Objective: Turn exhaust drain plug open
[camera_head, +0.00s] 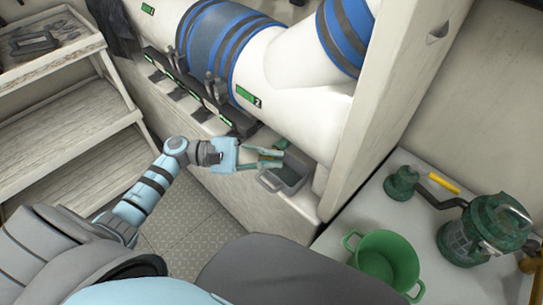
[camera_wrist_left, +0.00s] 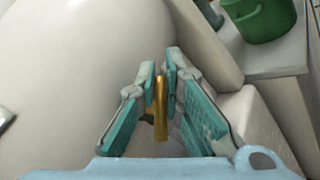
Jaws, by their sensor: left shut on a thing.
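The exhaust drain plug shows as a brass-coloured bar (camera_wrist_left: 161,108) between the jaws in the left wrist view. My left gripper (camera_wrist_left: 160,85) is shut on it, with teal finger pads on either side. In the head view the left gripper (camera_head: 268,158) reaches in from the left, under the large white exhaust pipe (camera_head: 285,75) with blue bands. A grey tray (camera_head: 294,182) sits just below and to the right of the fingers. The plug's base is hidden by the fingers and the pipe. My right gripper is not in view.
A green bucket (camera_head: 388,262) and a green pump-like device (camera_head: 485,228) with a yellow-handled part stand on the white surface at right. A white upright panel (camera_head: 385,95) separates them from the pipe. Wooden shelves (camera_head: 70,140) stand at left.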

